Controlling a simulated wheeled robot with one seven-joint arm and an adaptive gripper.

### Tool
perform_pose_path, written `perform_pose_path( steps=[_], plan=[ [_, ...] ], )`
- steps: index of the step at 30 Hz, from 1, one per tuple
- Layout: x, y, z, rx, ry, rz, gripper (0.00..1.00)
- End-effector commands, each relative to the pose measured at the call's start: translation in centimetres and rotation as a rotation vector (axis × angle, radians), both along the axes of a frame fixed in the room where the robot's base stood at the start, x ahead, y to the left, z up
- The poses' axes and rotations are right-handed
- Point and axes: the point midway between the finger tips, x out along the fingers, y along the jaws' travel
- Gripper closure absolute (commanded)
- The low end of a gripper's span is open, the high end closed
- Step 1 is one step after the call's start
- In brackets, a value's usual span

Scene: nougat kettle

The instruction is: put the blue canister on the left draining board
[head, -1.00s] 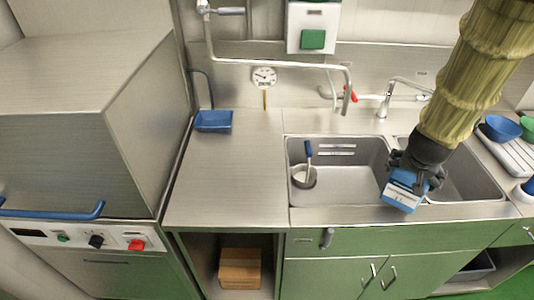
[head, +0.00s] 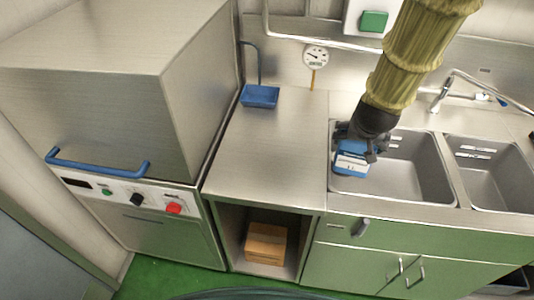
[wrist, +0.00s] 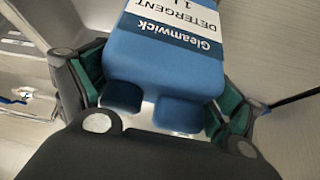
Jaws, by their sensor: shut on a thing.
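In the head view the canister hangs at the left edge of the left sink basin (head: 415,178), in front of the basin's left part. The left draining board (head: 268,150) is the flat steel top left of the basin. Its middle is bare and the canister is just right of it.
A dial thermometer (head: 316,57) is at the wall behind. A tall steel machine (head: 195,110) with a blue handle stands left of the board. A cardboard box (head: 266,244) sits in the open bay below.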

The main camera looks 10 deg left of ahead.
Motion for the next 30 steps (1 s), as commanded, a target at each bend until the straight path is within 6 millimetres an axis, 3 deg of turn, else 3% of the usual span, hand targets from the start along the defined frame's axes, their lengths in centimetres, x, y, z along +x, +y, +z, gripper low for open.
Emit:
perform_pose_path(
  steps=[12,18,25,30],
  plan=[
    [-7.7,10.9,0.7,0.004,-0.005,0.566,0.79],
    [-11.1,15.0,2.0,0.004,-0.005,0.797,0.79],
    [-13.1,17.1,2.9,0.002,-0.004,0.927,0.79],
    [-12.1,17.2,3.0,0.004,-0.002,0.943,0.79]
  ],
)
